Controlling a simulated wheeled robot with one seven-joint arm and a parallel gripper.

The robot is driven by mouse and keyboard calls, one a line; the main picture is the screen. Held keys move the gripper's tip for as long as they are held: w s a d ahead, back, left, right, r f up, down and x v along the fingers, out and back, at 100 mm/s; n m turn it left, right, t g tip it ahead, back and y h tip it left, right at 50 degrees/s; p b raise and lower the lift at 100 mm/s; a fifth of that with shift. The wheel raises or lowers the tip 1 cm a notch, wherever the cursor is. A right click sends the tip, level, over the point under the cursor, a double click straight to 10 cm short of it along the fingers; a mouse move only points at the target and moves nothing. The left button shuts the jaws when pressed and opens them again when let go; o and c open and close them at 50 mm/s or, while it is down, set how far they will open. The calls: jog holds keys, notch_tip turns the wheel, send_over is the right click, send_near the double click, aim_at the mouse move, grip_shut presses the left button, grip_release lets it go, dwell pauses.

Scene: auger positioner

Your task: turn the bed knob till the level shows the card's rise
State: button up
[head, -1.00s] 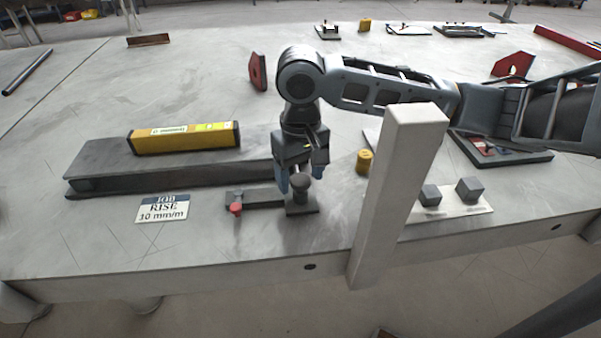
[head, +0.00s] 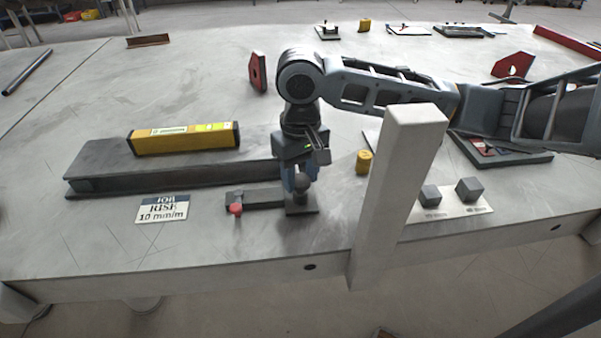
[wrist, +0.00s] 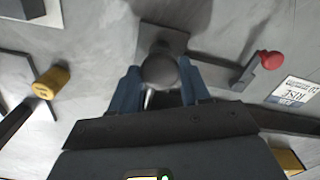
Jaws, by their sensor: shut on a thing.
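My gripper (head: 301,181) is over the bed knob (head: 302,183), a dark round knob on a small base plate near the table's front edge. In the wrist view the knob (wrist: 160,71) sits between the blue fingers of my gripper (wrist: 160,88), which is shut on it. A yellow level (head: 183,139) lies on the long grey bed (head: 90,160) at the left; its bubble is too small to read. The job card (head: 162,209) lies before the bed and reads "JOB RISE 10 mm/m". A red-knobbed lever (head: 236,209) is left of the bed knob, joined to a dark bar.
A pale upright post (head: 398,190) stands right of my gripper. A yellow cylinder (head: 363,162) stands between them. Two grey blocks (head: 468,189) sit on a pale plate at the right. The table in front of the card is clear.

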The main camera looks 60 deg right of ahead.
jog(key=shift+n, duration=0.3)
jog(key=n, duration=0.3)
jog(key=shift+n, duration=0.4)
jog(key=n, duration=0.3)
jog(key=shift+n, duration=0.3)
jog(key=n+b, duration=0.1)
jog(key=n, duration=0.2)
jog(key=shift+n, duration=0.3)
jog(key=shift+n+b, duration=0.4)
jog(key=shift+n, duration=1.5)
jog(key=o, duration=1.1)
jog(key=shift+c, duration=0.2)
